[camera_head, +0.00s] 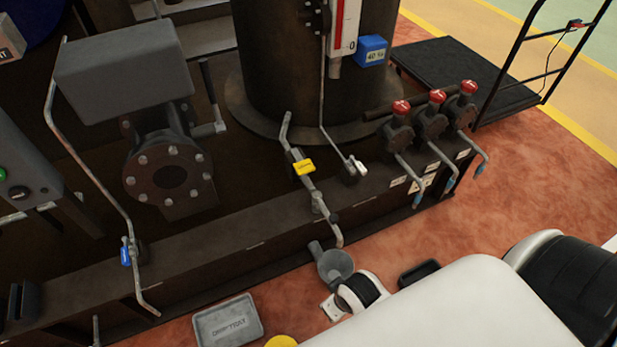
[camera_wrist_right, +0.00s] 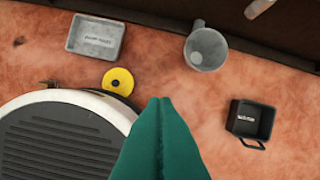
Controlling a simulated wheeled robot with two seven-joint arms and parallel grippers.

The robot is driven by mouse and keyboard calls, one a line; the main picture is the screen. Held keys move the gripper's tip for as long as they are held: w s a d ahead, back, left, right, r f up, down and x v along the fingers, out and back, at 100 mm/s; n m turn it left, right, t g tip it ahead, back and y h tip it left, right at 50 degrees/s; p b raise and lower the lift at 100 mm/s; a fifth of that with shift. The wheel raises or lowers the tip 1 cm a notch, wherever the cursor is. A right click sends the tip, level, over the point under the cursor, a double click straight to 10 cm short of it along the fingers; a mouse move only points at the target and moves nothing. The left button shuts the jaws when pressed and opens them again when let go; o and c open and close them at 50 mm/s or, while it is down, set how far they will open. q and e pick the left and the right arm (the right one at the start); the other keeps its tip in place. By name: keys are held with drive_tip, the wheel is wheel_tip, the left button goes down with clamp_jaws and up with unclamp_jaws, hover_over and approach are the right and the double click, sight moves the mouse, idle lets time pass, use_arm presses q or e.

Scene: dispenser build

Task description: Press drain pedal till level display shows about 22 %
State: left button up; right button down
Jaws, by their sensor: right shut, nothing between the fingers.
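The level display (camera_head: 371,51) is a blue box beside the white and red gauge on the dark tank. Its small text looks like about 40 %. A yellow round disc with a dark centre (camera_wrist_right: 118,81) lies low at the floor and partly shows at the bottom of the head view (camera_head: 281,342). I cannot tell whether it is the drain pedal, and no pedal label is readable. My right gripper (camera_wrist_right: 160,101) has green fingers pressed together, empty, pointing at the floor to the right of the disc. My left gripper is not in view.
A grey tray (camera_head: 228,322) lies on the floor, with a grey cup (camera_head: 334,267) below a spout and a black box (camera_wrist_right: 250,118) to the right.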

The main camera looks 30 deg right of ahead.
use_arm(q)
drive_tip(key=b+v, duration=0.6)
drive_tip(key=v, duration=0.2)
use_arm(e)
drive_tip(key=v, duration=0.8)
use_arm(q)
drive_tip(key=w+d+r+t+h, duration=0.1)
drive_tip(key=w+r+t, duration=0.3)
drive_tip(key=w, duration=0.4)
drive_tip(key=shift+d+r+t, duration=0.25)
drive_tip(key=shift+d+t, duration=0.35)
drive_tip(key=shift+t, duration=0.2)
use_arm(e)
drive_tip(key=w+d+m+t, duration=0.1)
drive_tip(key=w+d+t, duration=0.3)
drive_tip(key=w, duration=0.6)
drive_tip(key=w+d+t, duration=0.4)
drive_tip(key=w, duration=0.6)
drive_tip(key=w+d+r+m+t+h, duration=0.1)
drive_tip(key=w+d+t, duration=0.3)
drive_tip(key=w, duration=0.7)
drive_tip(key=shift+m, duration=0.3)
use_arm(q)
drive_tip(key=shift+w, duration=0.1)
use_arm(e)
drive_tip(key=shift+d, duration=0.15)
